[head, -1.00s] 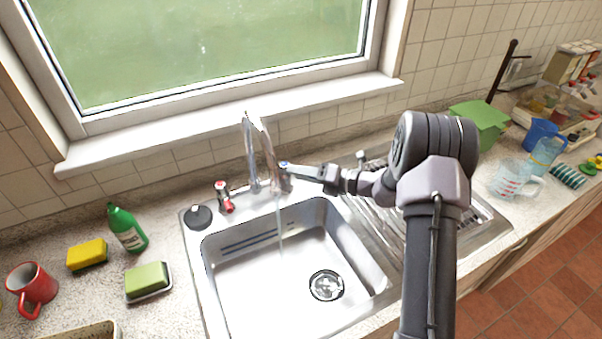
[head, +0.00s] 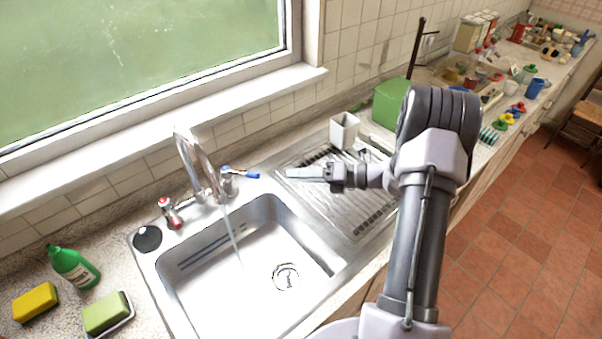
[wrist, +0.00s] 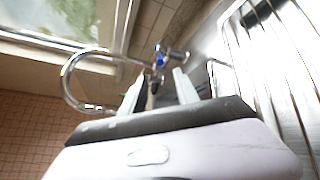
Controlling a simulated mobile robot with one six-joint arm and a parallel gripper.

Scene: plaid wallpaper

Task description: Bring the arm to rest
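My gripper (head: 292,173) hovers over the ribbed drainboard, to the right of the tap, apart from it and empty. In the wrist view my gripper (wrist: 158,88) shows two pale fingers spread apart, with the tap fittings in view beyond the gap. The chrome tap (head: 190,160) stands behind the sink with a thin stream of water running from it. Its blue-marked handle (head: 240,173) points right, towards my fingertips, with a gap between. The blue mark also shows in the wrist view (wrist: 160,60). The red-marked handle (head: 170,212) is on the left.
The steel sink (head: 190,290) lies below the tap. A white square holder (head: 344,131) stands at the drainboard's back, with a green box (head: 390,103) beyond it. A green bottle (head: 73,266) and sponges stand left. Open tiled floor (head: 510,230) lies to the right.

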